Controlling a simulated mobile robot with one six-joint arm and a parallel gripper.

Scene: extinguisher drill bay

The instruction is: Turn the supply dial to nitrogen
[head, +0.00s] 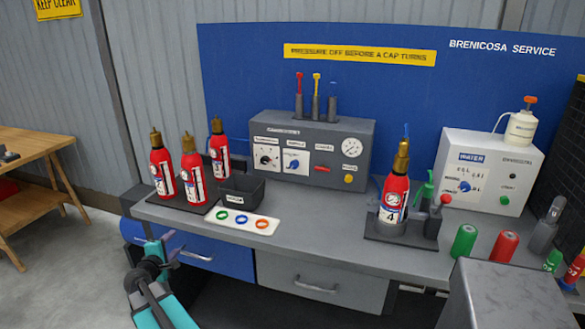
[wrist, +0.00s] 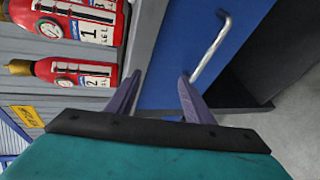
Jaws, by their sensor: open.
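A grey console (head: 312,150) stands at the back of the bench. Its front has a black dial (head: 266,160) on a white plate at left and a blue dial (head: 293,163) on a white plate beside it. Their labels are too small to read, so I cannot tell which is the supply dial or what either is set to. My gripper (head: 154,243) is in front of the bench's left end, low and well away from the dials. In the wrist view my gripper (wrist: 158,92) is open and empty, with the blue drawer front beyond its fingers.
Several red extinguishers, one of them here (head: 163,170), stand on the bench's left, near a black bin (head: 241,188) and a white ring tray (head: 242,221). Another extinguisher (head: 394,200) stands right of centre. A white water box (head: 487,165) is farther right. The drawer handle (wrist: 212,48) sticks out.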

